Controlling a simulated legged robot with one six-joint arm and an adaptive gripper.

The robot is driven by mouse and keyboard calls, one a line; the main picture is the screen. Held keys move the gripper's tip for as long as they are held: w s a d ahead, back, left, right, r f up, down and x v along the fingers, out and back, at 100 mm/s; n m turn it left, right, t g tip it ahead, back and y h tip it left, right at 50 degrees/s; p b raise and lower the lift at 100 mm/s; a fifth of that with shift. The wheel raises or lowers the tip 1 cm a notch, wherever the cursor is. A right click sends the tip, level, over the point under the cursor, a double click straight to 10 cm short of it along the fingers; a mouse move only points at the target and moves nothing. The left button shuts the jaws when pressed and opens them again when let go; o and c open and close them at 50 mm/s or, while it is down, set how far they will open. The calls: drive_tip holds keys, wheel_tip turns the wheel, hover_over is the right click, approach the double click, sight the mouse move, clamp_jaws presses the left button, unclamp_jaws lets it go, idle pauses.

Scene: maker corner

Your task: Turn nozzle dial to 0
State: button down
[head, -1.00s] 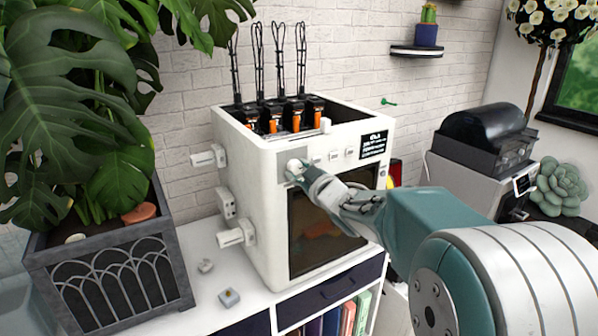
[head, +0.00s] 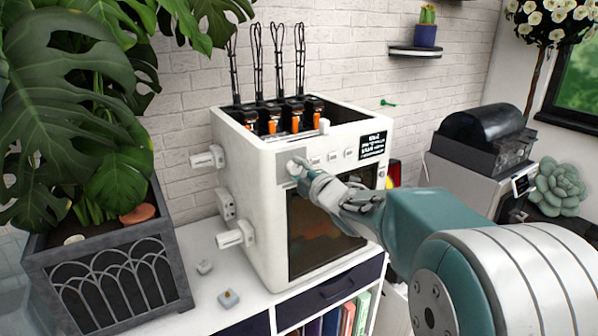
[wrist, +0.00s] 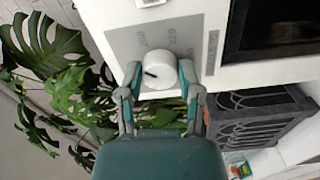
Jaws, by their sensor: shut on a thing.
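The nozzle dial is a round white knob (wrist: 158,73) with a dark pointer mark, set on a grey label panel on the front of the white printer (head: 262,215). In the wrist view its pointer is toward the lower left, and pale markings, partly unreadable, lie above it. In the head view the dial (head: 294,164) shows at the printer's upper front left. My gripper (wrist: 160,85) has one finger on each side of the dial and is shut on it. In the head view my gripper (head: 303,172) reaches the dial from the right and partly hides it.
Several small buttons and a black display (head: 373,146) sit right of the dial. A dark window (head: 325,235) is below it. A large potted plant (head: 110,285) stands at the left. Two small pale pieces lie on the white cabinet top (head: 200,295).

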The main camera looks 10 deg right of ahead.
drive_tip(key=n, duration=0.4)
drive_tip(key=shift+f, duration=0.2)
drive_tip(key=shift+n, duration=1.7)
drive_tip(key=shift+f, duration=0.1)
drive_tip(key=shift+c, duration=1.3)
unclamp_jaws()
drive_tip(key=shift+a, duration=0.1)
drive_tip(key=shift+r, duration=0.2)
